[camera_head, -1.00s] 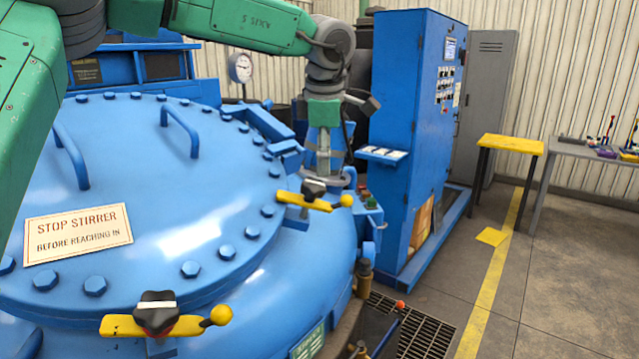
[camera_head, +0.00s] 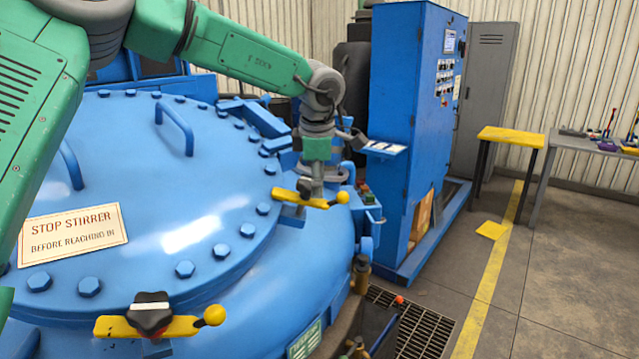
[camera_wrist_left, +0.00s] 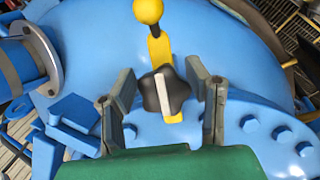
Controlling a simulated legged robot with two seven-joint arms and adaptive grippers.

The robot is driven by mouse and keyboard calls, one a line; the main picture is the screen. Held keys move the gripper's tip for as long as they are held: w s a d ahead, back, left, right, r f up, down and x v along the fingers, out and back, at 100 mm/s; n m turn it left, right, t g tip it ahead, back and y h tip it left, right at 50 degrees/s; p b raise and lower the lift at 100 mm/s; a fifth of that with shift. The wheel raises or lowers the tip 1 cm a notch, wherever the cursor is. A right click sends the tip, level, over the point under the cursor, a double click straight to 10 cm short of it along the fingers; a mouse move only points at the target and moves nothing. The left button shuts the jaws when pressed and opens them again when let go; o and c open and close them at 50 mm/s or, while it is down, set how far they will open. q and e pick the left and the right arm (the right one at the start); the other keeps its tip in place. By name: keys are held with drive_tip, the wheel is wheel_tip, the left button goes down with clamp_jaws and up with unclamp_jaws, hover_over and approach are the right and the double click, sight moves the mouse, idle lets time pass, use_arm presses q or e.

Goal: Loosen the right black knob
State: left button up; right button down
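In the left wrist view the knob (camera_wrist_left: 168,92) is star-shaped with a white stripe. My left gripper (camera_head: 312,186) points down at this knob from above. In the left wrist view its fingers stand open on either side of the knob, with gaps visible; contact is not apparent. Another black knob (camera_head: 149,312) sits on a yellow bar at the near rim. My right gripper is not in view.
Bolts and handles (camera_head: 175,130) stand up from the lid. A blue control cabinet (camera_head: 410,130) stands right of my left gripper, with a small shelf (camera_head: 383,148) sticking out. A floor grating (camera_head: 420,325) and open floor lie at the right.

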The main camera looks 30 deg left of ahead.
use_arm(q)
drive_tip(key=shift+s+a+f, duration=0.2)
drive_tip(key=shift+s+a, duration=0.05)
drive_tip(key=shift+a, duration=0.2)
drive_tip(key=shift+s+a+f, duration=0.2)
drive_tip(key=shift+s+a, duration=0.05)
drive_tip(key=shift+a, duration=0.15)
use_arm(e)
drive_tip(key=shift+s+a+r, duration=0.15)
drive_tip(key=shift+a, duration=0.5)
use_arm(q)
drive_tip(key=shift+d, duration=0.1)
